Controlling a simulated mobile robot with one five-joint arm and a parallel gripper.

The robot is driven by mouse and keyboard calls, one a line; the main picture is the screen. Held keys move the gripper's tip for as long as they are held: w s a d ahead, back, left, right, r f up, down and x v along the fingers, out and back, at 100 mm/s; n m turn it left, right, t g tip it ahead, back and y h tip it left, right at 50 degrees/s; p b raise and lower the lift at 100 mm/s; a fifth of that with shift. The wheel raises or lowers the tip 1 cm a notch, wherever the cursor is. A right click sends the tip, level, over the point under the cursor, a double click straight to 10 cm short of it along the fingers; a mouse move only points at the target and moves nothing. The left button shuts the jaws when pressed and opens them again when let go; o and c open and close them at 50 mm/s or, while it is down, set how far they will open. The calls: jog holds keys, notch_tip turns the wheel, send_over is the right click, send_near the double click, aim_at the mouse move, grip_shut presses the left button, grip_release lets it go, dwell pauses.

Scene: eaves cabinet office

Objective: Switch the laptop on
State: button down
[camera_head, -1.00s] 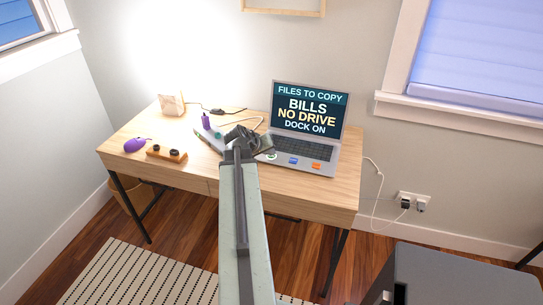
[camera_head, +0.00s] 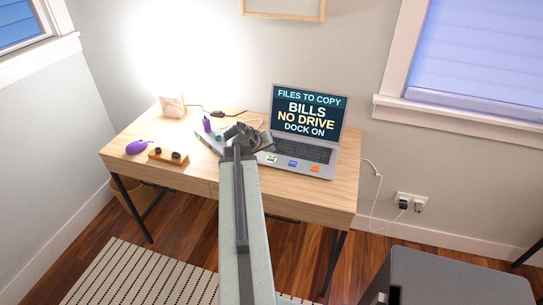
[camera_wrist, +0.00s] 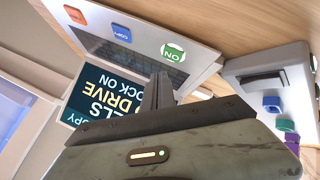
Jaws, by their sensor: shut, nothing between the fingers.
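The laptop (camera_head: 318,151) stands open at the right of the desk; its screen (camera_head: 308,111) is lit and reads "FILES TO COPY, BILLS, NO DRIVE, DOCK ON". A green ON button (camera_head: 270,158) sits at the left of its front edge, beside a blue and an orange one. The ON button (camera_wrist: 173,52) also shows in the wrist view, with the blue COPY button (camera_wrist: 122,32). My gripper (camera_wrist: 160,86) is shut and empty. In the head view my gripper (camera_head: 262,144) is by the laptop's left side. Whether it touches the laptop cannot be told.
A pale dock-like box (camera_wrist: 258,75) with a dark slot and coloured parts lies beside the laptop.

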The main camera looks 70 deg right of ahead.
aim_at(269, 160)
notch_tip(269, 160, up, 4)
jog(key=p, duration=0.3)
jog(key=shift+f, duration=0.3)
jog(key=shift+w, duration=0.1)
